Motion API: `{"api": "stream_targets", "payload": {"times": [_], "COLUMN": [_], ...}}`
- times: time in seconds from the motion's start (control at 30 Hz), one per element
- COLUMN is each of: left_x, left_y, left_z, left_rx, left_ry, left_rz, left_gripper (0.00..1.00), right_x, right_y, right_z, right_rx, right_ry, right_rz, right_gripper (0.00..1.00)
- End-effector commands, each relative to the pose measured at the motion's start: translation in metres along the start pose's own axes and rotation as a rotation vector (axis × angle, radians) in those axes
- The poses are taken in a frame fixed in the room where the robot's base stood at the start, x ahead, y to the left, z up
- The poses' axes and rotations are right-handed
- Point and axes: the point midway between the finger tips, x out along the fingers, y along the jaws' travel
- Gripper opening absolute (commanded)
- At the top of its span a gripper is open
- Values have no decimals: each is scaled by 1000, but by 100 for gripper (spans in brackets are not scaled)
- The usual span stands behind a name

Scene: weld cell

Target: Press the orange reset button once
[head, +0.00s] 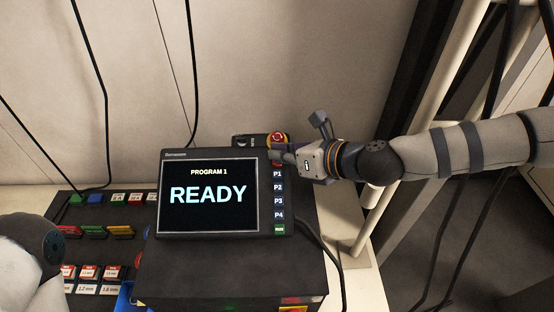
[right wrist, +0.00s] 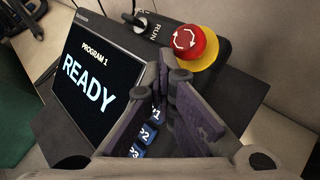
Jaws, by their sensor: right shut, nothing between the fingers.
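A control pendant (head: 162,200) stands upright with its screen (head: 207,194) reading PROGRAM 1, READY. A column of keys beside the screen shows P1 to P4 (head: 278,201) and a green key (head: 279,229) at the bottom. No orange button can be made out; the area above P1 is covered by my right gripper (head: 275,156). That gripper is shut and empty, its fingertips over the pendant's upper right edge. In the right wrist view its fingers (right wrist: 172,68) hide part of the key column. My left gripper is out of view.
A red mushroom button on a yellow base (right wrist: 188,42) sits just beyond my right fingertips, with a key switch (right wrist: 142,20) beside it. A rack (head: 95,250) of coloured, labelled blocks stands left of the pendant. A black cable (head: 335,255) runs down its right side.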

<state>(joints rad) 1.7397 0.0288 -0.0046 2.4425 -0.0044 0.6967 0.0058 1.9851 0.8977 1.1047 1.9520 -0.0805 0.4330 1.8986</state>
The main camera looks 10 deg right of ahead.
Motion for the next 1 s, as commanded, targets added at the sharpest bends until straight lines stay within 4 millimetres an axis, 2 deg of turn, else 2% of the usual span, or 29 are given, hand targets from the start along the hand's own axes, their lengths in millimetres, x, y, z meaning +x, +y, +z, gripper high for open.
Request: {"api": "stream_targets", "payload": {"times": [0.47,0.83,1.0], "left_x": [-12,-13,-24], "left_y": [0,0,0], "left_z": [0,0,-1], "left_rx": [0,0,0], "left_ry": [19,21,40], "left_rz": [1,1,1], "left_gripper": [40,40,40], "right_x": [-12,-14,-24], "right_y": [8,10,17], "right_z": [10,10,20], "right_rx": [-1,0,-1], "right_ry": [-1,0,-2], "right_rz": [-1,0,1], "right_gripper": [0,0,0]}}
